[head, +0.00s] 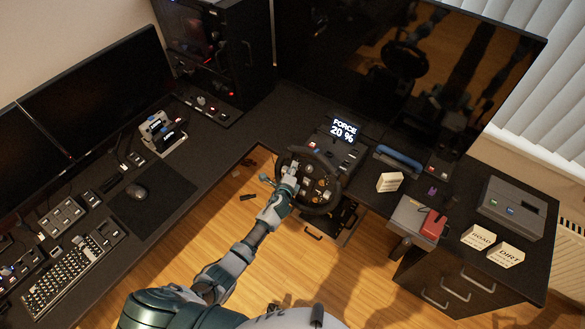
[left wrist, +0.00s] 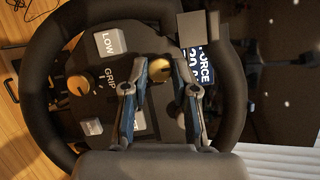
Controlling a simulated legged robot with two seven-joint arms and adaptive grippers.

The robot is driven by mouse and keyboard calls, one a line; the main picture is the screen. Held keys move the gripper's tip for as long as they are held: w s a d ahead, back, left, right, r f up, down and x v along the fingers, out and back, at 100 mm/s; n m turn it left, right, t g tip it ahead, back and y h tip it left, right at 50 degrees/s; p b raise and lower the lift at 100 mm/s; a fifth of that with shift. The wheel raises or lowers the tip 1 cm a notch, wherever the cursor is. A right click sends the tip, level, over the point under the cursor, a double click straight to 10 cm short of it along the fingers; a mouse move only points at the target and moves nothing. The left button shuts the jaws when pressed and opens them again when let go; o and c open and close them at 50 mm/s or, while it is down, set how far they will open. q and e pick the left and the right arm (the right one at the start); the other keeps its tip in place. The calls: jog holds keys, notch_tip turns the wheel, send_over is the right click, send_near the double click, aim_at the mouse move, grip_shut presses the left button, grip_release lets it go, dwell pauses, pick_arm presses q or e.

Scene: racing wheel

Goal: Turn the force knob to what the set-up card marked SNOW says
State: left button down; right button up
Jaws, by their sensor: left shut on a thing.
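The steering wheel (head: 308,181) stands at the desk edge, with several knobs and buttons on its face. My left gripper (head: 287,188) is at the wheel's face. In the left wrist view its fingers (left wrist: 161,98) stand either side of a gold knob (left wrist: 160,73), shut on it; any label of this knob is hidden. Another gold knob (left wrist: 80,85) beside it is labelled GRIP, near a LOW button (left wrist: 109,43). The display (head: 344,129) reads FORCE 20 %. A cream card (head: 390,182) stands right of the wheel, its writing too small to read. My right gripper is not in view.
Cards marked ROAD (head: 478,237) and DIRT (head: 506,254) lie on the right desk, near a grey box (head: 511,207) and a red object (head: 433,225). A large dark screen (head: 410,75) stands behind the wheel. A keyboard (head: 70,278) and mouse (head: 136,191) lie left.

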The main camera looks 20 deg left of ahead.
pick_arm(q)
jog(key=shift+a+r, duration=0.1)
dwell(0.4)
jog(key=c, duration=0.9)
grip_release()
jog(key=shift+s, duration=0.2)
jog(key=v, duration=1.1)
jog(key=shift+s, duration=0.2)
